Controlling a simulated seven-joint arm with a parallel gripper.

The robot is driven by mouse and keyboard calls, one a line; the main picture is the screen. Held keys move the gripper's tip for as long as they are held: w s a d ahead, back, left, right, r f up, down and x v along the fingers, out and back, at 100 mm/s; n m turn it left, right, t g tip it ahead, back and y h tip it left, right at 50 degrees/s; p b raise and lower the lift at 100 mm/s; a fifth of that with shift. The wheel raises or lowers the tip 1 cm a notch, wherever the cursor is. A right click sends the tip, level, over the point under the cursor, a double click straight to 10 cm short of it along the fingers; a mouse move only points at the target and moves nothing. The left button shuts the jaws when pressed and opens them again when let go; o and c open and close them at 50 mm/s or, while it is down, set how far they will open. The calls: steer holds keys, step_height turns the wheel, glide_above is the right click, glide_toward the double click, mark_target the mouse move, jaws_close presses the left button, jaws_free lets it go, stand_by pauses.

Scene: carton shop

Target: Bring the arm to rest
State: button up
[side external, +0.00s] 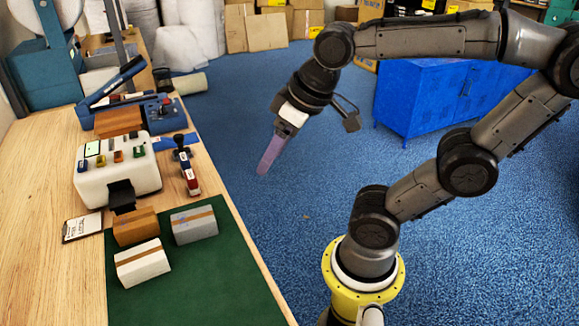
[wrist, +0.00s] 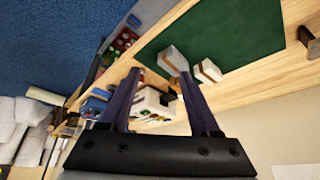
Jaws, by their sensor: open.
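My gripper (side external: 263,168) hangs in the air over the blue floor, right of the table, its purple fingers pointing down and slightly left. In the wrist view my gripper (wrist: 161,74) shows two purple fingers spread apart with nothing held between them. It is open and touches nothing. Three small taped boxes sit on the green mat (side external: 215,290): a brown box (side external: 135,227), a grey box (side external: 194,225) and a white box (side external: 142,264). All are well left of my gripper.
The wooden table (side external: 50,270) holds a white machine (side external: 118,170), a blue sealer (side external: 130,110), a red-and-black hand tool (side external: 187,170) and a small card (side external: 82,227). A blue cabinet (side external: 440,98) stands behind my arm. Cartons (side external: 265,30) and white rolls (side external: 180,48) stand farther back.

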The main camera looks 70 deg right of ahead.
steer(key=s, duration=0.1)
steer(key=s+f, duration=0.2)
steer(key=shift+a+f+n, duration=0.15)
steer(key=shift+a+n, duration=0.15)
steer(key=shift+n, duration=0.1)
